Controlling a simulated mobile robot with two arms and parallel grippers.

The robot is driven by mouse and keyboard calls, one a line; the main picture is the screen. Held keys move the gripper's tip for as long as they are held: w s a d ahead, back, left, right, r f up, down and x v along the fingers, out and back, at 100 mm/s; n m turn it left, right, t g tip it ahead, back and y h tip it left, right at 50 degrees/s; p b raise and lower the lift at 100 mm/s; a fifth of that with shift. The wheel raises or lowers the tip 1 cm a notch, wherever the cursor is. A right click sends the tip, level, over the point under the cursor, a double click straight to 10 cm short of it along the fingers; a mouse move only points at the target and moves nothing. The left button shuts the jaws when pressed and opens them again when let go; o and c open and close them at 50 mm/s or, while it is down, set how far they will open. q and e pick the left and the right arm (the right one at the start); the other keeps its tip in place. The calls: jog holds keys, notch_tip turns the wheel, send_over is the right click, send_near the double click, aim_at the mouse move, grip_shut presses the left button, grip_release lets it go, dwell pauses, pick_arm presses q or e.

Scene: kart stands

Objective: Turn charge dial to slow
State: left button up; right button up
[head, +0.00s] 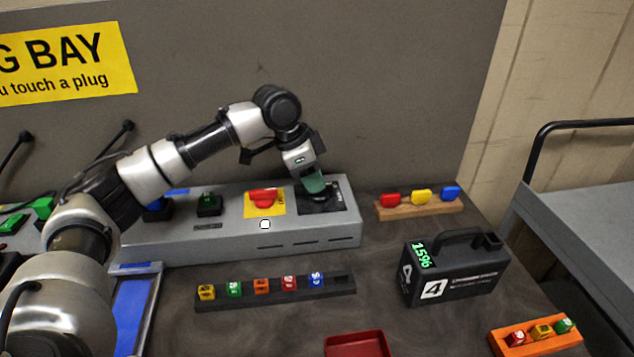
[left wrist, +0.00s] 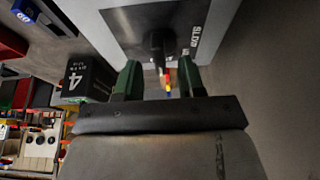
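The charge dial is a black knob (left wrist: 158,42) on a dark square panel (head: 335,190) at the right end of the grey console (head: 225,225). In the left wrist view, white lettering reading SLOW (left wrist: 197,38) stands to the right of the knob. My left gripper (head: 316,188) is at the dial and hides most of it in the head view. In the left wrist view its green fingers (left wrist: 160,66) are apart, one on each side of the knob, with gaps visible. I cannot tell which way the knob points. My right gripper is in neither view.
A red switch (head: 263,198) on a yellow plate is left of the dial. A wooden rack (head: 420,210) with coloured knobs stands to its right. A black case (head: 455,275) marked 4 and a dark strip (head: 270,296) of coloured cubes are nearer on the table.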

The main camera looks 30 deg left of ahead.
pick_arm(q)
jog(key=shift+x, duration=1.1)
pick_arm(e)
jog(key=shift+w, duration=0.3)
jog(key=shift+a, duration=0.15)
pick_arm(q)
jog(key=shift+s, duration=0.1)
grip_shut()
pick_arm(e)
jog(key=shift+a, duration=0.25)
